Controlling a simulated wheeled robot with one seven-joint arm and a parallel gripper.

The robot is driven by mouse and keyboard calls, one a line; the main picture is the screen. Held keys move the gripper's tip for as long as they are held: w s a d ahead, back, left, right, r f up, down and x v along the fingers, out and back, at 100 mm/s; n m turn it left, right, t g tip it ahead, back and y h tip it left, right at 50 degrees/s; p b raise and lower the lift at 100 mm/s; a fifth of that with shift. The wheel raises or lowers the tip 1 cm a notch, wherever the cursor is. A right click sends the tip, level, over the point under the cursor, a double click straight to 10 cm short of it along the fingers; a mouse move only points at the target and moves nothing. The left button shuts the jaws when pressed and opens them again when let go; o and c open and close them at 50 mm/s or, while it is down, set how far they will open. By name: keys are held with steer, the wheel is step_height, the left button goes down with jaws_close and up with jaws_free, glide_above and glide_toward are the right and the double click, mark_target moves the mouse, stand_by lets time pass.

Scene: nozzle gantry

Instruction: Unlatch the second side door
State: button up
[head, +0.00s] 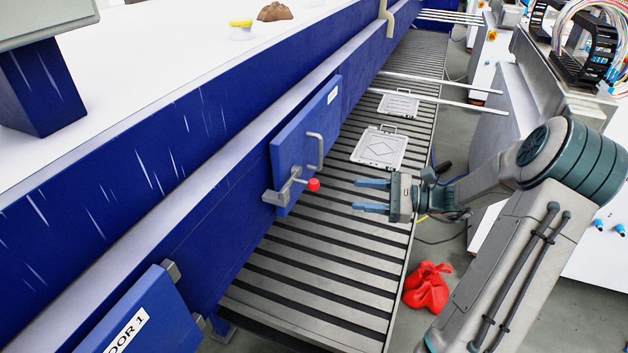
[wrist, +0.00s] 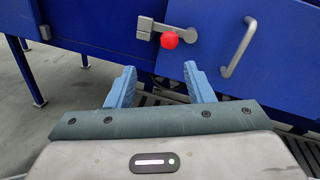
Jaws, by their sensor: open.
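The second side door (head: 308,135) is a blue panel on the long blue machine side, with a small white label. It sits flush with the machine side as far as I can see. Its latch (head: 283,190) is a grey metal lever with a red knob (head: 313,185) at the door's lower left. A grey bar handle (head: 316,152) is on the door to the right of the latch. In the wrist view the red knob (wrist: 169,40) is ahead of the fingers, between their lines. My gripper (head: 371,196) is open and empty, its blue fingers pointing at the knob, apart from it.
Another blue door (head: 137,322), marked DOOR 1, is at the lower left. A slatted conveyor (head: 320,275) runs along the machine, with two silver plates (head: 379,148) farther back. A red crumpled bag (head: 428,288) lies on the floor. The space between fingers and knob looks clear.

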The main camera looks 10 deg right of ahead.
mark_target(313, 184)
steer(key=shift+m+t, duration=0.3)
steer(key=shift+t, duration=0.3)
steer(key=x, duration=0.4)
steer(key=p+x, duration=0.1)
steer(key=x, duration=0.3)
steer(key=p+x, duration=0.1)
steer(key=x, duration=0.4)
steer(key=shift+w+d+r, duration=0.2)
steer(key=shift+w, duration=0.15)
steer(key=shift+c, duration=0.3)
jaws_close()
